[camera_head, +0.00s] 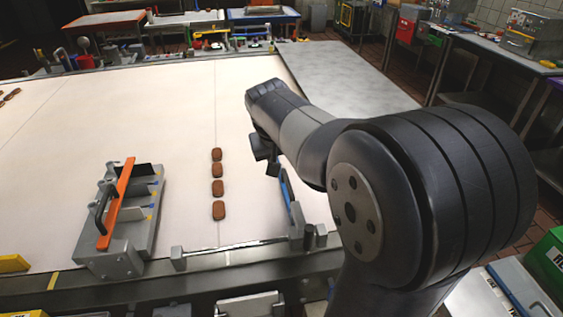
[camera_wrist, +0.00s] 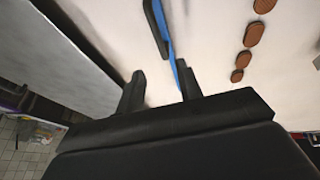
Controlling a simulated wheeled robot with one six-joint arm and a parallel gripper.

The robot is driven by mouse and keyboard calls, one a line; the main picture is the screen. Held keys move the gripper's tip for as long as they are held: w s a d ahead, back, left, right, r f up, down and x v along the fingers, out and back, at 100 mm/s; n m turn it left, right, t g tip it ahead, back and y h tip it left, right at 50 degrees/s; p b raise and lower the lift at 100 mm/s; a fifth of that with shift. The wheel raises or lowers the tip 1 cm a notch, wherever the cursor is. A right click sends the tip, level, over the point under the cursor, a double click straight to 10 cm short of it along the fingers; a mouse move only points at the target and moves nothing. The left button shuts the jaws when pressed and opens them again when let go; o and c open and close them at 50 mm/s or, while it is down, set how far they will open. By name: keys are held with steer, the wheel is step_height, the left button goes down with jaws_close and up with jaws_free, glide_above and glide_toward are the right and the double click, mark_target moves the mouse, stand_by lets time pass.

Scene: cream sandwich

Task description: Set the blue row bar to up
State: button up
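The blue row bar (camera_head: 285,187) stands at the right side of the pale conveyor surface, partly hidden by my arm in the head view. In the wrist view, the blue bar (camera_wrist: 171,48) runs down from the top edge to my right-hand finger, with a dark handle (camera_wrist: 155,26) along its left side. My gripper (camera_head: 267,163) is just beyond and left of the bar in the head view. In the wrist view, my gripper (camera_wrist: 160,88) has its two fingers apart with nothing between them. Whether the right-hand finger touches the bar cannot be told.
Several brown cookies (camera_head: 218,189) lie in a row on the pale belt (camera_head: 180,100). An orange bar (camera_head: 117,203) with a dark handle sits on a grey fixture at left. A grey metal table (camera_head: 340,75) lies beyond my arm. A thin rod (camera_head: 235,244) crosses the near belt edge.

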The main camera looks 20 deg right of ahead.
mark_target(286, 178)
steer(key=x, duration=1)
steer(key=shift+w+d+f+p, duration=0.15)
steer(key=shift+f+p, duration=0.15)
steer(key=shift+c, duration=0.4)
jaws_close()
